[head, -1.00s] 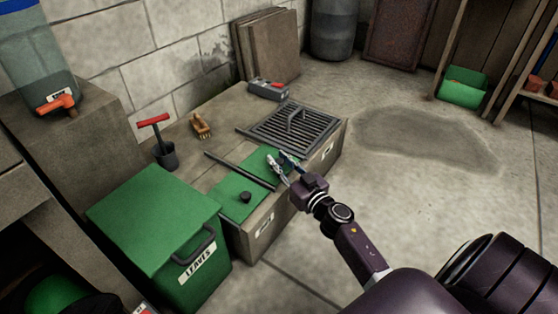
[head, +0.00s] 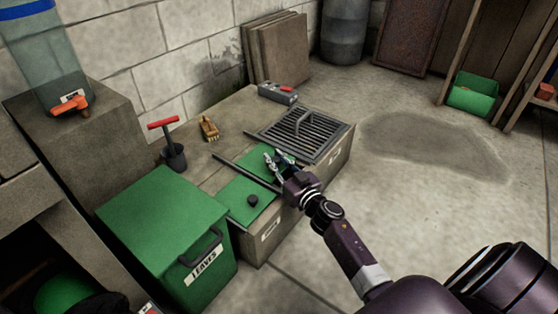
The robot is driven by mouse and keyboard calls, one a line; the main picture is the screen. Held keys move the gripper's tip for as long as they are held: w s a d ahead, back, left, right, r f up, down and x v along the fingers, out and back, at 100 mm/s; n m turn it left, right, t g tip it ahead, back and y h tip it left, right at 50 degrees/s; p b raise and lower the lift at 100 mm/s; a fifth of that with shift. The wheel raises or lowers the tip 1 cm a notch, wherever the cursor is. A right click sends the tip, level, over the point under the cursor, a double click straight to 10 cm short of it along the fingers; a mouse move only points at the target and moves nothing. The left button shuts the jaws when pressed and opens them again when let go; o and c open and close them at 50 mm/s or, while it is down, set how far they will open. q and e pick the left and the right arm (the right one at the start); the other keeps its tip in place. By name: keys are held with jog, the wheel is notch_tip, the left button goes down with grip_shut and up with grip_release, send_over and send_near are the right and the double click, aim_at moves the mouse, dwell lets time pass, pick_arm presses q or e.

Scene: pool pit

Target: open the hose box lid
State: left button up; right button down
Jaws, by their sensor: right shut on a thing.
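Two flat green lids are set in the top of a low stone bench. The near lid (head: 240,190) carries a round black knob (head: 252,200). The far lid (head: 258,158) lies beyond a dark rail (head: 246,169), partly covered by my right gripper (head: 279,160). I cannot read the labels on the bench front, so I cannot tell which lid is the hose box's. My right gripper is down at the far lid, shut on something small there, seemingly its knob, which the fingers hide. Both lids look flat. My left gripper is out of view.
A dark grate (head: 300,133) with a handle lies beyond the far lid. A green LEAVES bin (head: 165,225) stands at the left. A red-handled tool (head: 168,140), a brush (head: 209,128) and a grey device (head: 278,93) sit along the back. The floor at right is clear.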

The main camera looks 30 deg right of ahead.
jog(key=c, duration=1.7)
grip_release()
jog(key=shift+c, duration=0.2)
jog(key=shift+s, duration=0.15)
jog(key=shift+s, duration=3.6)
jog(key=shift+o, duration=0.3)
